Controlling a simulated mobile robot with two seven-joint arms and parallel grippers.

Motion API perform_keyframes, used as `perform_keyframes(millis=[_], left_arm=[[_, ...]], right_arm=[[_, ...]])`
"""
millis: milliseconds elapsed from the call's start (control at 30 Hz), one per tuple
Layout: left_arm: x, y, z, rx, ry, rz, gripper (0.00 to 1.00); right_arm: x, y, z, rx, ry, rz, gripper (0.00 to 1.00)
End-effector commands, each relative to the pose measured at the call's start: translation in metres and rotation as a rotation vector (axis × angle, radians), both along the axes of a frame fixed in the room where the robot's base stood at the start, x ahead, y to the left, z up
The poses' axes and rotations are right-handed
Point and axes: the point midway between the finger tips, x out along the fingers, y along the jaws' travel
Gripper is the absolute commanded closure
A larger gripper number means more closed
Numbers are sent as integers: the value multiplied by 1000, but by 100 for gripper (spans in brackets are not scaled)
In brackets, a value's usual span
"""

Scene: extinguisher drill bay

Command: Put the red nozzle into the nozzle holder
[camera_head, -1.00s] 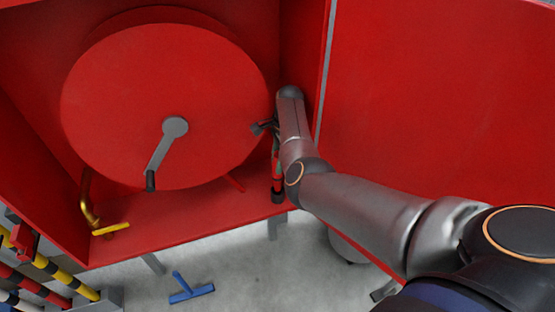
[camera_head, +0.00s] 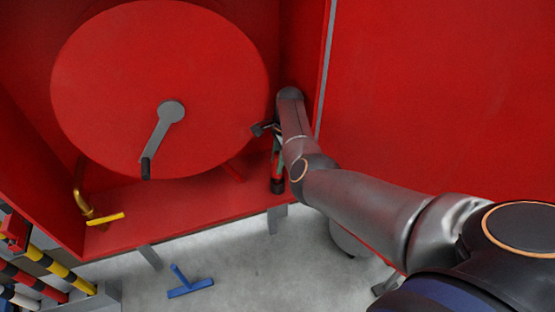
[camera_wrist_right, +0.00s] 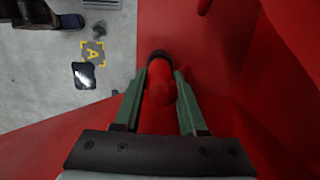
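The red nozzle (camera_head: 276,173) is red with a black end and stands close to the cabinet's right inner wall, its black end downward. In the right wrist view the nozzle (camera_wrist_right: 160,93) lies between the two green fingers, which sit close against its sides. My right gripper (camera_wrist_right: 163,88) looks shut on it. In the head view my right gripper (camera_head: 276,140) is partly hidden by my own arm and the nozzle's upper part is covered. I cannot pick out the nozzle holder. My left gripper is not in view.
A big red reel (camera_head: 110,90) with a grey crank (camera_head: 160,138) fills the cabinet's left and middle. A bent brass pipe with a yellow handle (camera_head: 105,219) is at lower left. A blue T-shaped tool (camera_head: 190,288) lies on the grey floor.

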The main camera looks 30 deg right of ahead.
Motion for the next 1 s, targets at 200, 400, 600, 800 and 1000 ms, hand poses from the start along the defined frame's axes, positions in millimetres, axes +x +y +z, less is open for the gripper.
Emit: perform_keyframes(millis=[200, 400, 600, 800, 1000], left_arm=[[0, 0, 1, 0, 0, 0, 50], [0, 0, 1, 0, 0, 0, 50], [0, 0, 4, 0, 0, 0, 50], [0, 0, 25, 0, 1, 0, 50], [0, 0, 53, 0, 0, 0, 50]], right_arm=[[0, 0, 2, 0, -2, 0, 35], [0, 0, 2, 0, -1, 0, 26], [0, 0, 5, 0, 0, 1, 26], [1, 0, 33, -2, -3, 1, 26], [1, 0, 74, 0, -2, -1, 26]])
